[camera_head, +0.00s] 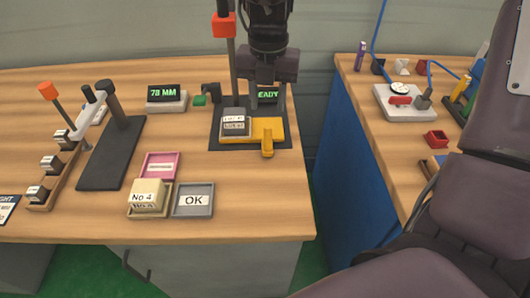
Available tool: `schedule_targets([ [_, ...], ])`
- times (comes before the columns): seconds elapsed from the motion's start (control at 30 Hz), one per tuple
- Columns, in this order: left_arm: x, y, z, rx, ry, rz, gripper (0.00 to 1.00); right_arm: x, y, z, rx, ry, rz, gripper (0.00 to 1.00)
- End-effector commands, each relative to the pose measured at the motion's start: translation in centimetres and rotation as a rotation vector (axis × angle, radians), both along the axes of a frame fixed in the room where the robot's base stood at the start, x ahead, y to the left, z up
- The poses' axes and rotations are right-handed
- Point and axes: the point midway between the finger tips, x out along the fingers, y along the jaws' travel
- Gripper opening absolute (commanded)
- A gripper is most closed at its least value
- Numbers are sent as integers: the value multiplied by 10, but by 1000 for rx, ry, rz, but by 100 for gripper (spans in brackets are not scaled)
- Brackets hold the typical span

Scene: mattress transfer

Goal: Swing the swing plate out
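The yellow swing plate (267,127) lies on the black base (224,142) of a fixture at the back right of the wooden table. Its yellow tab points toward the front. A dark block with a white label (235,121) is at the plate's left end. A grey post (231,70) with an orange-red collar rises behind the block. My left gripper is out of view.
A black stand (105,165) is left. A gap separates the right-hand table (395,150). My arm covers the lower right.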

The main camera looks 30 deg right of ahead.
Motion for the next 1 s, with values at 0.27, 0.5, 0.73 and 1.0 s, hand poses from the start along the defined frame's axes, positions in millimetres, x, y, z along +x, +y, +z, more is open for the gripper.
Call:
schedule_targets([
  [0.27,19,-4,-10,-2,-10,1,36,0,0,-37,1,-1,0,40],
  [0.5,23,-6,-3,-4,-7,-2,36,-1,0,-69,1,3,0,40],
  [0.73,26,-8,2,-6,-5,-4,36,0,0,-100,2,2,0,40],
  [1.0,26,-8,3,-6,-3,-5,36,0,0,-110,1,-1,0,40],
])
